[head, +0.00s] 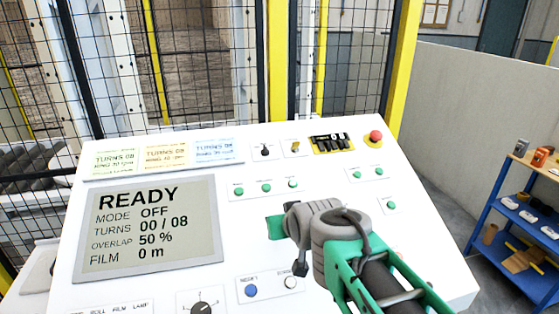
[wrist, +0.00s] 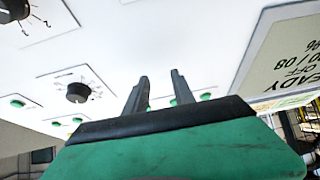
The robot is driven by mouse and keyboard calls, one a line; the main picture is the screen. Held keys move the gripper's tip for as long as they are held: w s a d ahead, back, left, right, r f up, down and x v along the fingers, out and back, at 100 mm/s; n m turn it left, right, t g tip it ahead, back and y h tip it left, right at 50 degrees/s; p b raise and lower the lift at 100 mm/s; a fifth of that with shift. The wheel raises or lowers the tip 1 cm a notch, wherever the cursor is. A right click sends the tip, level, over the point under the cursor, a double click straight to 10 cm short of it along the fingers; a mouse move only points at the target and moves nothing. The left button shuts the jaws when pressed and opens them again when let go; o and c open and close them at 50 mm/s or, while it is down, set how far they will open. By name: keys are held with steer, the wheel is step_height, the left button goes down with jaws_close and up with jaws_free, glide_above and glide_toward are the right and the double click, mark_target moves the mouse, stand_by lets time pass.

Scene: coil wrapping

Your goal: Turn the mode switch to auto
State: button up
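The white control panel (head: 240,215) has a screen (head: 146,225) reading READY, MODE OFF, TURNS 00 / 08. Rotary knobs show: a small black one (head: 264,152) at the panel's upper middle and a larger one (head: 201,308) at its lower edge. In the wrist view, a black knob (wrist: 77,92) on a marked plate lies left of my gripper, and another (wrist: 14,8) is at the top left corner. Labels are too small to tell which is the mode switch. My gripper (wrist: 160,88) is open and empty, apart from both knobs; my arm hides its fingers in the head view.
A yellow key-like switch (head: 295,147), a yellow block of black switches (head: 332,143) and a red emergency button (head: 375,137) line the panel's top. Green buttons, a blue button (head: 251,290) and a white one (head: 290,282) are nearby. A mesh fence stands behind; a blue shelf (head: 490,205) is right.

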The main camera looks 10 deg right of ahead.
mark_target(267, 151)
steer(key=w+r+t+b, duration=0.1)
steer(key=w, duration=0.2)
steer(key=w+r+t+b, duration=0.1)
steer(key=w+t, duration=0.1)
steer(key=w, duration=0.2)
steer(key=w+t+b, duration=0.1)
steer(key=w+t, duration=0.1)
steer(key=w, duration=0.2)
steer(key=shift+d+r+b, duration=0.15)
steer(key=shift+r+b, duration=0.25)
steer(key=w+r+t, duration=0.1)
steer(key=w+r, duration=0.1)
steer(key=w+r+t, duration=0.2)
steer(key=shift+d+r+b, duration=0.15)
steer(key=shift+r+b, duration=0.2)
steer(key=shift+b, duration=0.05)
steer(key=w+p, duration=0.2)
steer(key=w, duration=0.4)
steer(key=shift+r, duration=0.1)
steer(key=shift+w, duration=0.6)
steer(key=shift+c, duration=0.5)
jaws_close()
